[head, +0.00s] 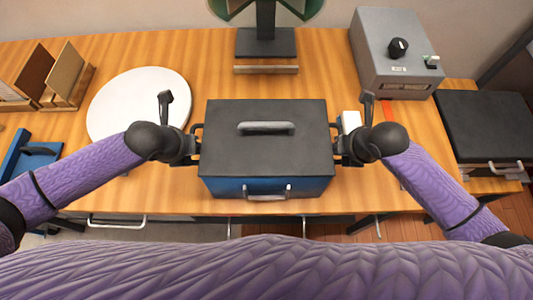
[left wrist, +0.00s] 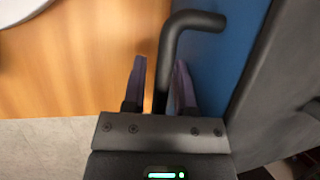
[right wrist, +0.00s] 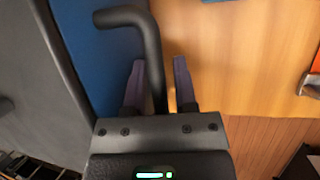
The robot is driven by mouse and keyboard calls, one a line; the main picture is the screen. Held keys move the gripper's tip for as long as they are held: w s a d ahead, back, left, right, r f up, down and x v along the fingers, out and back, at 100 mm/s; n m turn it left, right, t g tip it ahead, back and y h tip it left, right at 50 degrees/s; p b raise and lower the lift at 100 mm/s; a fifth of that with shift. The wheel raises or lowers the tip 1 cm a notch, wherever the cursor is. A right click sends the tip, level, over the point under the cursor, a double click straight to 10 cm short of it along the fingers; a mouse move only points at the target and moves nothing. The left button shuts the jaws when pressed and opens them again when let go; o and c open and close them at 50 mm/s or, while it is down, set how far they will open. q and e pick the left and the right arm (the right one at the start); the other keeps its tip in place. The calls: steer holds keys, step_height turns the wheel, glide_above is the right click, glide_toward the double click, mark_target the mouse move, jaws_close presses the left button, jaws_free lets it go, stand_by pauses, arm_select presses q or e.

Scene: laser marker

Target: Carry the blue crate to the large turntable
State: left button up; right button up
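The blue crate (head: 228,187) has a dark lid (head: 222,151) with a grey handle on top. It rests on the wooden table in front of me, with a black bar handle on each side. The large turntable, a white disc (head: 130,100), lies left of the crate. My left gripper (head: 193,148) is open around the crate's left handle (left wrist: 187,20), with a finger on each side of the bar. My right gripper (head: 341,149) is open around the right handle (right wrist: 128,17). Each wrist view shows a gap between bar and finger.
A black stand (head: 266,42) is behind the crate. A grey box with a knob (head: 378,55) stands at the back right, and a dark case (head: 488,122) is at the far right. Wooden holders (head: 68,75) and a blue item (head: 22,155) are at the left.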

steer(key=shift+f, duration=0.1)
arm_select(q)
jaws_close()
arm_select(e)
jaws_close()
arm_select(q)
steer(key=shift+w, duration=0.1)
stand_by(1.1)
